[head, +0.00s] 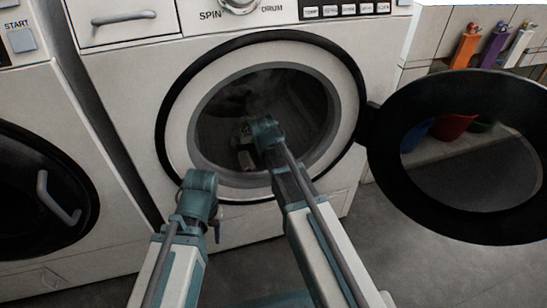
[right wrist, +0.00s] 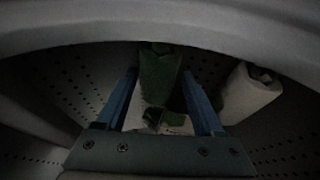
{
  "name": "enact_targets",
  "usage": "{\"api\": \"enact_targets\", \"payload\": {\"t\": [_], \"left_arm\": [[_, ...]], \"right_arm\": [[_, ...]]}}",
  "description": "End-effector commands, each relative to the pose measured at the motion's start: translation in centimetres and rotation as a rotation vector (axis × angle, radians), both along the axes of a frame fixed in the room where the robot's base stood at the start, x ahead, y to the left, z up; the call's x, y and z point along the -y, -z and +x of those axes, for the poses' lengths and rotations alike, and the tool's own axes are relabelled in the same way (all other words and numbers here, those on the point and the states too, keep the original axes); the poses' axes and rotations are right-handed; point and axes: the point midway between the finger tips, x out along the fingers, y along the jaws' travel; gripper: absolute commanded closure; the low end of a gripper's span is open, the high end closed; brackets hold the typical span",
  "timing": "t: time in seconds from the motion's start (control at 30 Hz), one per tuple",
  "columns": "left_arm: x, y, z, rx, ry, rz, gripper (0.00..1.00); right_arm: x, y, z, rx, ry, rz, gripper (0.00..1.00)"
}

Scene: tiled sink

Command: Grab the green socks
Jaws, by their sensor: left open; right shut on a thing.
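The green socks (right wrist: 160,72) show in the right wrist view as a dark green bundle inside the dim drum. My right gripper (right wrist: 160,100) has its two blue fingers on either side of the bundle and is shut on it. In the head view my right arm reaches through the open door of the washing machine (head: 130,120) into the drum, and its fingers are hard to make out there. My left gripper (head: 216,230) is open and empty outside, in front of the machine below the door opening; its wrist hides most of it.
A rolled white cloth (right wrist: 248,92) lies in the drum right of my right gripper. The open round door (head: 385,165) swings out to the right. A second machine (head: 50,180) with a closed door stands at left. Colored bowls (head: 452,127) and dispensers (head: 467,45) are behind the door.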

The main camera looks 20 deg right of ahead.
Motion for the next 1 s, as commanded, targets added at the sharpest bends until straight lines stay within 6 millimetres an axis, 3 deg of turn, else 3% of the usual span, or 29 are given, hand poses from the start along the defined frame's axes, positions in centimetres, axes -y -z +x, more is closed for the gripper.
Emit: {"api": "enact_targets", "payload": {"t": [0.47, 0.67, 1.0], "left_arm": [[0.0, -0.9, 0.0, 0.000, 0.000, 0.000, 0.50], [0.0, -3.1, 0.0, -0.002, 0.000, 0.001, 0.50], [0.0, -8.5, -0.1, -0.005, 0.002, 0.002, 0.50]], "right_arm": [[0.0, -0.9, 0.0, 0.000, 0.000, 0.000, 0.85], [0.0, -3.1, 0.0, 0.000, 0.000, 0.000, 0.85], [0.0, -8.5, 0.0, 0.000, 0.000, 0.000, 0.85]]}}
